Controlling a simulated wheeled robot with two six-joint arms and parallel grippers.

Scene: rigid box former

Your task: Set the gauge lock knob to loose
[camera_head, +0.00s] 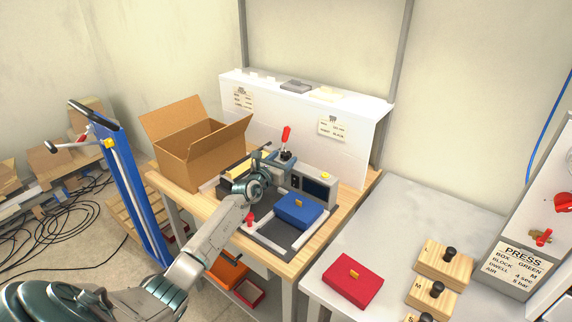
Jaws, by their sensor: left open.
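A small red knob (250,218) stands at the front of the fixture on the wooden bench. It may be the gauge lock knob; its setting is too small to read. A red-handled lever (286,134) stands upright at the back of the fixture. My left gripper (272,157) is open over the fixture, in front of the lever and beyond the red knob. Its fingers are small here, and I cannot tell whether they touch anything. My left wrist and forearm hide part of the fixture. My right gripper is not in view.
An open cardboard box (187,146) stands left of the fixture. A blue box (297,211) lies on the fixture's right. A white panel (350,150) closes the back. On the grey table (385,215) are a red box (352,281) and wooden blocks (444,262); its back is clear.

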